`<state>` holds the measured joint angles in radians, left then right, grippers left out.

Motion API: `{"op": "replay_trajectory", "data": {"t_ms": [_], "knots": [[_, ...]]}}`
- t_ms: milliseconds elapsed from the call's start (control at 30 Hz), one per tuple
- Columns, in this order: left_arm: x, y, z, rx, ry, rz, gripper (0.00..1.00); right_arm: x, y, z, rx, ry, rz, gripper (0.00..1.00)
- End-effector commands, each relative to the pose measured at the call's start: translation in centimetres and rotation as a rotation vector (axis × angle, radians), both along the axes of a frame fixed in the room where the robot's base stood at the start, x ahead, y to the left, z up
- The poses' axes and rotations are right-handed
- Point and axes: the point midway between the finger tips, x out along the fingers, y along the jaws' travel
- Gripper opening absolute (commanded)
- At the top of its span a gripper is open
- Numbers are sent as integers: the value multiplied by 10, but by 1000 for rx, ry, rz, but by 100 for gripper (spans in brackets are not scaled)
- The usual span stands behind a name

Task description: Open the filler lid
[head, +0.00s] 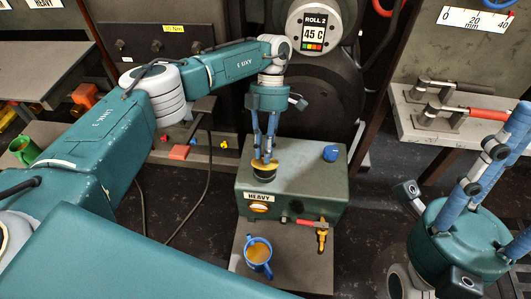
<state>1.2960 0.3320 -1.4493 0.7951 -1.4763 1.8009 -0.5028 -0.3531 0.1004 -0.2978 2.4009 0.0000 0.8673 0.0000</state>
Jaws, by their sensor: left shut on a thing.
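The filler lid (258,167) is a small brass-coloured cap over a dark round neck on top of the green box marked HEAVY (293,186). My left gripper (264,160) points straight down with its fingers closed on the lid. The fingers hide part of it, and I cannot tell whether it is loosened. My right gripper (515,185) is at the right edge, pointing up and right, away from the box. Its blue fingers are spread and it looks empty; its tips are partly cut off.
A blue knob (330,153) sits on the box's right rear. A blue mug (258,254) of brown liquid stands on the plate in front, near a red-handled brass valve (321,235). The ROLL 2 roll (318,25) rises behind.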

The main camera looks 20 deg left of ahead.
Motion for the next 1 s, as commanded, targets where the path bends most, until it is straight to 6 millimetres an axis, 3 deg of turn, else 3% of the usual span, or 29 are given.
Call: {"op": "replay_trajectory", "data": {"t_ms": [367, 400, 500, 800, 1000], "knots": [[2, 3, 1, 3, -2, 4, 0, -8, -2, 1, 11, -33, 2, 40], [2, 3, 1, 3, -2, 4, 22, -8, -2, 1, 11, -33, 2, 40], [2, 2, 1, 2, -1, 4, 37, -8, -2, 1, 11, -32, 2, 40], [2, 1, 3, -1, 1, 2, 37, -8, -2, 1, 11, -31, 2, 40], [15, 3, 26, -2, -1, 3, 37, -8, -2, 1, 11, -31, 2, 40]]}}
